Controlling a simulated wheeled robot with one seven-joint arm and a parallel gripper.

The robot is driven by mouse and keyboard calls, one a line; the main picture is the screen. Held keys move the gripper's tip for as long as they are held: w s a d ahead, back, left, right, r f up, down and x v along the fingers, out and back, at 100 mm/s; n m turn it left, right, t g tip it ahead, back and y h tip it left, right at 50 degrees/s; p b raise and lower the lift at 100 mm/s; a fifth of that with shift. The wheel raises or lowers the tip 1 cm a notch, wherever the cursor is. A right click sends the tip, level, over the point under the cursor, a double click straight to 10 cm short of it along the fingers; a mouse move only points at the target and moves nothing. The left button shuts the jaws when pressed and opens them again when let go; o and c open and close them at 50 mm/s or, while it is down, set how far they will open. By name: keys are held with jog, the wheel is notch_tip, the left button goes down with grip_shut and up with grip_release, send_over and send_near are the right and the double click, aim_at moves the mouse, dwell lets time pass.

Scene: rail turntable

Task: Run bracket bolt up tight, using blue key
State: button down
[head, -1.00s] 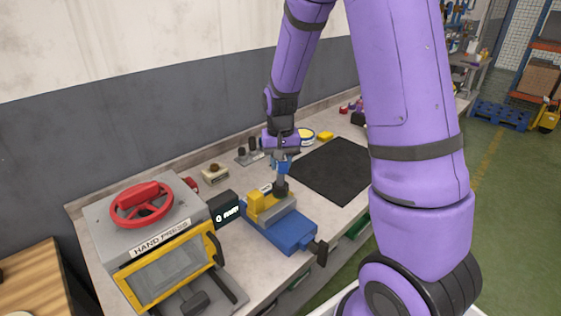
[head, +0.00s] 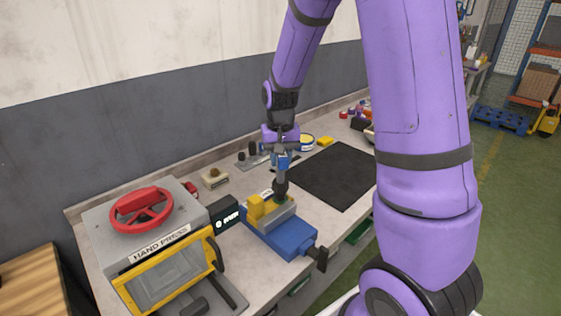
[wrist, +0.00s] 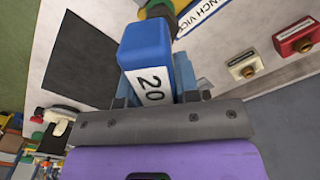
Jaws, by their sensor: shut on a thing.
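My gripper (head: 282,149) is shut on the blue key (head: 282,163), a blue-bodied tool marked "20". The key also shows close up between the jaws in the wrist view (wrist: 146,58). It points down, its dark lower end over the yellow bracket (head: 257,206). The bracket sits in the jaws of the blue bench vice (head: 287,236). The bracket bolt is hidden under the key's lower end, so I cannot tell how far it is run in.
A hand press (head: 150,230) with a red wheel stands left of the vice. A small black display box (head: 224,216) is between them. A black mat (head: 330,175) lies to the right, clear. A yellow block (head: 325,141) and other small items stand behind.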

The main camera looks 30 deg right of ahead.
jog(key=shift+r, duration=1.1)
